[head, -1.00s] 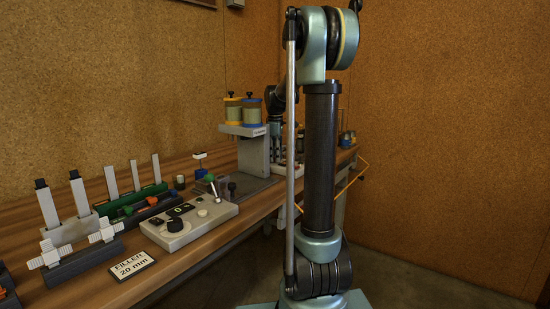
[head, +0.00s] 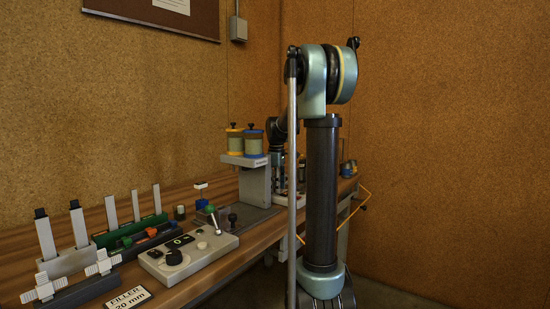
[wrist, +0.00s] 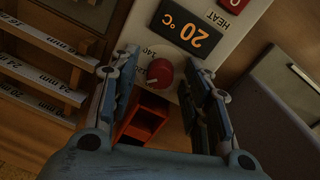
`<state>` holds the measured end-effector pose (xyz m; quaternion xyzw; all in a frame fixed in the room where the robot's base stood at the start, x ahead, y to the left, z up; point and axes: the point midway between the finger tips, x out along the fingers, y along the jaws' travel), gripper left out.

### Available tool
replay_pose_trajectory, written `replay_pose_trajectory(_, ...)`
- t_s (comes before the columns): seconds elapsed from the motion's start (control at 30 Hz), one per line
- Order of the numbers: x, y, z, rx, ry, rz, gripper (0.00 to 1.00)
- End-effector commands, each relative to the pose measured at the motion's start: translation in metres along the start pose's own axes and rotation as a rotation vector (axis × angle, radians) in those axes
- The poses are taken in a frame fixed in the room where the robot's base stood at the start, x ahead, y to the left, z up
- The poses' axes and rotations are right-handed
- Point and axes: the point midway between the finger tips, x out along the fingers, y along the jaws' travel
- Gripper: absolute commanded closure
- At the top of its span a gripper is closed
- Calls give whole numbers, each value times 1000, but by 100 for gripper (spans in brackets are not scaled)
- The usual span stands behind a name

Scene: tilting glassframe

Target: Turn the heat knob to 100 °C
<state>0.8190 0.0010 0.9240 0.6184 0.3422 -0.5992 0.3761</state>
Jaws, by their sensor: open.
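The red heat knob (wrist: 160,73) sits on a pale panel (wrist: 150,40) in the wrist view. Dial marks 120 and 140 show beside the knob. The display (wrist: 188,27) on the panel reads 20 °C, upside down in this view, next to a HEAT label. My gripper (wrist: 163,66) is open, with one finger on each side of the knob in the picture. I cannot tell whether the fingers touch it. In the head view my gripper and the heat knob are not clearly visible behind my arm.
A red open-topped box (wrist: 142,120) lies below the knob in the wrist view. Strips marked in mm (wrist: 42,72) are at left, and a grey block (wrist: 285,90) is at right. Another control box (head: 186,250) stands on the wooden bench in the head view.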

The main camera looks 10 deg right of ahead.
Motion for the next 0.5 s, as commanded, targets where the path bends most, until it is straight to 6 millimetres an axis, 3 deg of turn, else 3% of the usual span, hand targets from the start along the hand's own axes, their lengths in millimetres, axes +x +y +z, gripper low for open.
replay_pose_trajectory(0.5, 0, 0, -1, 439, -24, 0, 56)
